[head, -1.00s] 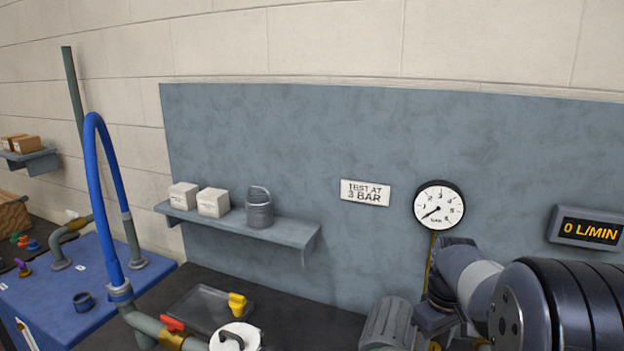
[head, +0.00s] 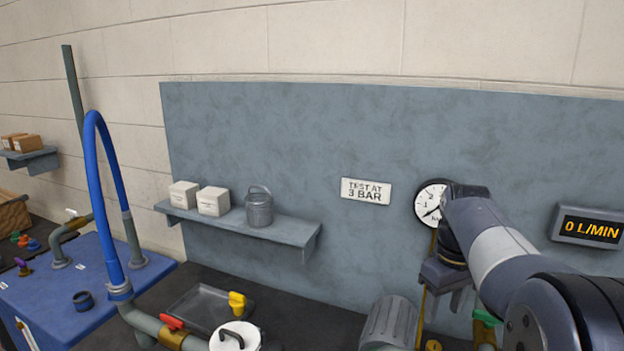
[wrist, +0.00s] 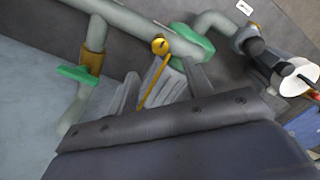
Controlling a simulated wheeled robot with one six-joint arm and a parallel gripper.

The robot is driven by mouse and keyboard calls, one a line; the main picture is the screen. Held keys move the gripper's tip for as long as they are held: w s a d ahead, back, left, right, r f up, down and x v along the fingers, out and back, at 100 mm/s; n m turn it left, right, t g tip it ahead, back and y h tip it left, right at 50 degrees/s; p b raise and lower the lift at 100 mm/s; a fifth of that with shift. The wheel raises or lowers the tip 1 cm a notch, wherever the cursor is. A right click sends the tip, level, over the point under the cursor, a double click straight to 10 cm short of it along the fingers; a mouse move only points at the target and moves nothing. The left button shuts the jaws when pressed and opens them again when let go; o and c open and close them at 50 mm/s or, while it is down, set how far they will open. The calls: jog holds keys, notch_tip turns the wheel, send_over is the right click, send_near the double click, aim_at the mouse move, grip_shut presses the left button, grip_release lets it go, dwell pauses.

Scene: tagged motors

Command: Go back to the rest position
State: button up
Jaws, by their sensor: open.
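My gripper (wrist: 158,92) shows at the middle of the wrist view, its grey fingers apart and with nothing seen held between them. In the head view my arm reaches in from the lower right. Its wrist end hangs in front of the wall board and covers the right part of the round pressure gauge (head: 429,203). Green-handled pipework (wrist: 130,35) lies beyond the fingers in the wrist view. A yellow knob (wrist: 160,45) and a thin yellow line appear just past the fingertips; I cannot tell the distance.
A grey shelf (head: 290,232) holds two white boxes and a metal can (head: 259,207). A blue hose (head: 92,190) arches at the left. A flow display (head: 588,228) reads 0 L/MIN. The board's upper middle is clear.

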aim_at(435, 345)
notch_tip(435, 345, down, 9)
jog(key=shift+p, duration=0.35)
jog(key=shift+f+n, duration=0.25)
jog(key=shift+n, duration=0.05)
jog(key=n+b, duration=0.1)
jog(key=n, duration=0.3)
jog(key=shift+n, duration=0.3)
jog(key=n+b, duration=0.1)
jog(key=n, duration=0.3)
jog(key=n+b, duration=0.2)
jog(key=n, duration=0.2)
jog(key=shift+n, duration=0.3)
jog(key=n+b, duration=0.2)
jog(key=n, duration=0.2)
jog(key=shift+n, duration=0.3)
jog(key=shift+r, duration=2.4)
